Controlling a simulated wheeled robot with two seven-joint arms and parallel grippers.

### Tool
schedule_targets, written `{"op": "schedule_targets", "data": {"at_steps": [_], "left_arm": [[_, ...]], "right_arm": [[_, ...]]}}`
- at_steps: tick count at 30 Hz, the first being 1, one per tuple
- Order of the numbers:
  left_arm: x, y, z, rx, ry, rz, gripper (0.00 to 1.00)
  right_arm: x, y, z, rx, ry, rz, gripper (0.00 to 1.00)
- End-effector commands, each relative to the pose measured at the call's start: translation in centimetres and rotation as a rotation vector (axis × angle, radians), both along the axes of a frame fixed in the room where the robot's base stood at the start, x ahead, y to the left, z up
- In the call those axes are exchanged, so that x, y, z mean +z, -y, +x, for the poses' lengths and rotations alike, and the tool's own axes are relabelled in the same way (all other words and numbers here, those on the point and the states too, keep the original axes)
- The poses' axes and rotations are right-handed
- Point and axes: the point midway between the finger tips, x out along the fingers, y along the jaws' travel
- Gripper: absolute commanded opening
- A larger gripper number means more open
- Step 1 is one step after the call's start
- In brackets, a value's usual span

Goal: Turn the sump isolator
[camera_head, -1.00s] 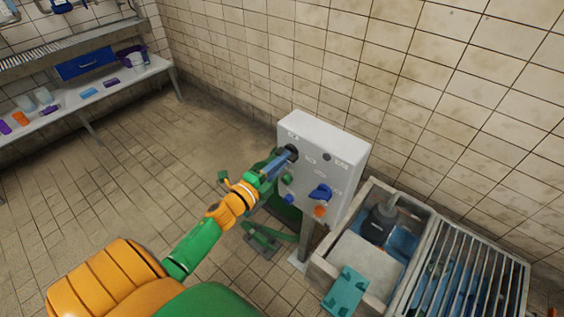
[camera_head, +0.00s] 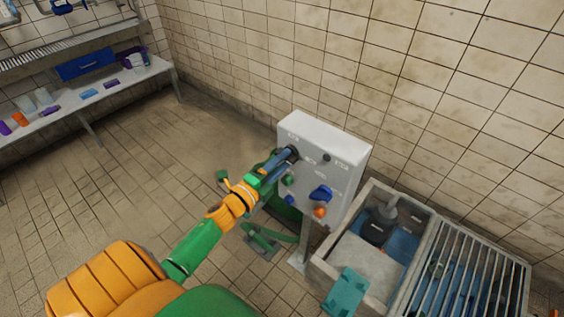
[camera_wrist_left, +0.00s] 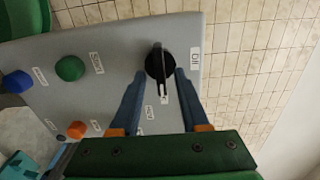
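The control box (camera_head: 335,140) is pale grey and stands on a post by the wall. A black rotary knob with a pointer bar, which I take to be the sump isolator (camera_wrist_left: 158,62), is on its face, near a label that seems to read OFF. My left gripper (camera_wrist_left: 159,80) has its two blue fingers apart, one on each side of the knob's bar; I cannot tell whether they touch it. In the head view the left gripper (camera_head: 287,158) reaches the box's upper left and mostly covers the knob. My right gripper is not in view.
The box also carries a blue knob (camera_head: 321,193), an orange button (camera_head: 320,211), a green button (camera_wrist_left: 69,68) and a smaller blue button (camera_wrist_left: 18,81). A sump basin (camera_head: 357,258) with a grating (camera_head: 474,270) stands at right. A bench (camera_head: 120,84) is far left.

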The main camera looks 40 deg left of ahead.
Motion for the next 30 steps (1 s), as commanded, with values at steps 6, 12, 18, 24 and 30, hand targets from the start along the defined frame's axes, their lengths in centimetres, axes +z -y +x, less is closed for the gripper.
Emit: {"op": "schedule_targets", "data": {"at_steps": [6,12,18,24,30], "left_arm": [[0.0,0.0,-0.4,0.000,0.000,-0.001,0.45],[-0.2,-0.3,-4.4,0.000,-0.003,-0.003,0.45],[-0.1,-0.5,-7.0,0.000,-0.001,-0.001,0.45],[0.0,-0.6,-7.1,0.000,0.001,-0.001,0.45],[0.0,-0.6,-7.1,0.000,0.000,-0.002,0.45]], "right_arm": [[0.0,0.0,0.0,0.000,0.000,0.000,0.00],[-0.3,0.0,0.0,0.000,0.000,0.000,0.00],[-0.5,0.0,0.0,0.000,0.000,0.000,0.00],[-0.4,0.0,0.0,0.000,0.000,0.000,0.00],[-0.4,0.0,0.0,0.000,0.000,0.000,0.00]]}}
